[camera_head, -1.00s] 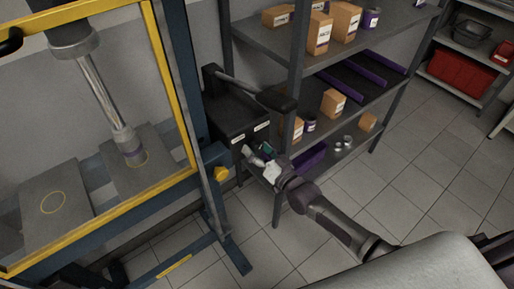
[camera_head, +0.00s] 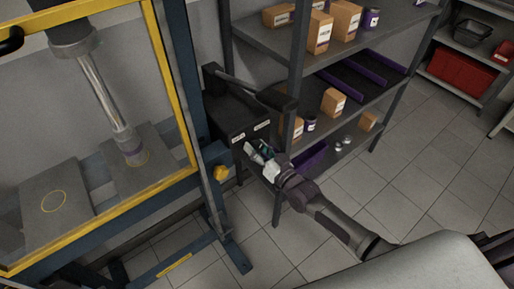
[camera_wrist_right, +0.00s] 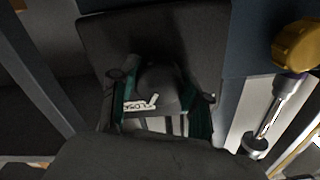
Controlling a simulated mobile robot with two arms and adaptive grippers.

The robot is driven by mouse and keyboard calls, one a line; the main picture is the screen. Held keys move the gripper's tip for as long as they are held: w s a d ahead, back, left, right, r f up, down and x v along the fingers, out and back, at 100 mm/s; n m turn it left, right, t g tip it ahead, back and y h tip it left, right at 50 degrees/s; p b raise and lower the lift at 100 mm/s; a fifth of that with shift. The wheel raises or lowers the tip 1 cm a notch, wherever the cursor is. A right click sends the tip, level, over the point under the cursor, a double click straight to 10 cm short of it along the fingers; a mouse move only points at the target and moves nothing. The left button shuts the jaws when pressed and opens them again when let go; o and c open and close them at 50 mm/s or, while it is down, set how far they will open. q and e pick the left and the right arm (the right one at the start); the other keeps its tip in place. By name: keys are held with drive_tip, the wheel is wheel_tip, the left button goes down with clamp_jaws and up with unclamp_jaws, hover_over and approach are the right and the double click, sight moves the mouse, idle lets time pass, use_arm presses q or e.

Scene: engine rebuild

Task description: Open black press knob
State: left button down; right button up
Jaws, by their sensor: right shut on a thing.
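The black press knob (camera_wrist_right: 160,86) is a round dark knob on the front of a black box, seen in the right wrist view. My right gripper (camera_wrist_right: 160,98) has its teal-edged fingers on both sides of it and is shut on it. A white label, partly covered, reads something like "CLOSE" just below the knob. In the head view my right gripper (camera_head: 258,153) is at the front of the black pump box (camera_head: 228,115), below its white labels, and hides the knob. My left gripper is not in view.
The blue and yellow press frame (camera_head: 175,85) stands left of the box, with a yellow knob (camera_head: 220,173) on its post. A black lever (camera_head: 245,88) crosses above the box. A grey shelf (camera_head: 265,40) with boxes stands behind. Tiled floor is free at the right.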

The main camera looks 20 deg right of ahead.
drive_tip(key=n, duration=1.2)
drive_tip(key=shift+n+b, duration=0.3)
drive_tip(key=shift+n, duration=0.1)
idle(0.5)
drive_tip(key=o, duration=1.1)
drive_tip(key=shift+o, duration=0.2)
drive_tip(key=shift+s+d, duration=0.1)
drive_tip(key=v, duration=1.1)
drive_tip(key=shift+s, duration=0.4)
drive_tip(key=shift+d, duration=0.1)
